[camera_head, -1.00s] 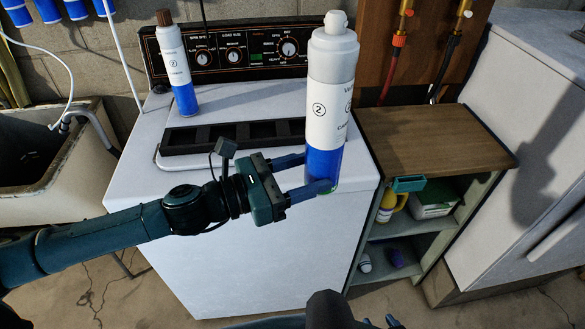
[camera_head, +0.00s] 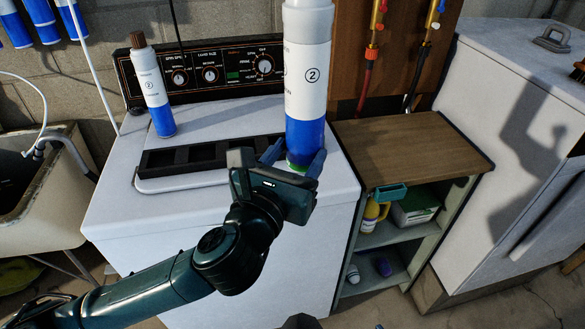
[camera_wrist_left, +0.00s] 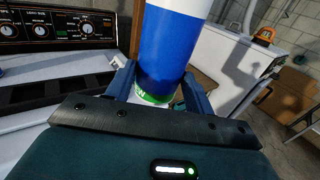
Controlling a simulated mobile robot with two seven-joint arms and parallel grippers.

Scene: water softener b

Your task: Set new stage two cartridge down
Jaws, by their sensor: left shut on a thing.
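The new stage two cartridge (camera_head: 307,75) is a white and blue cylinder marked with a circled 2, with a green band at its bottom. My left gripper (camera_head: 294,157) is shut on its lower blue part and holds it roughly upright by the right side of the washer top. Its upper end is cut off by the picture edge. The cartridge (camera_wrist_left: 170,55) also shows between the fingers in the left wrist view. Whether its base touches the washer is unclear. My right gripper cannot be made out.
A brown-capped cartridge (camera_head: 154,90) stands at the back left of the white washer (camera_head: 110,215). A black slotted rack (camera_head: 180,158) lies along the washer top. A wooden-topped shelf unit (camera_head: 400,150) stands to the right. A sink (camera_head: 40,190) is at left.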

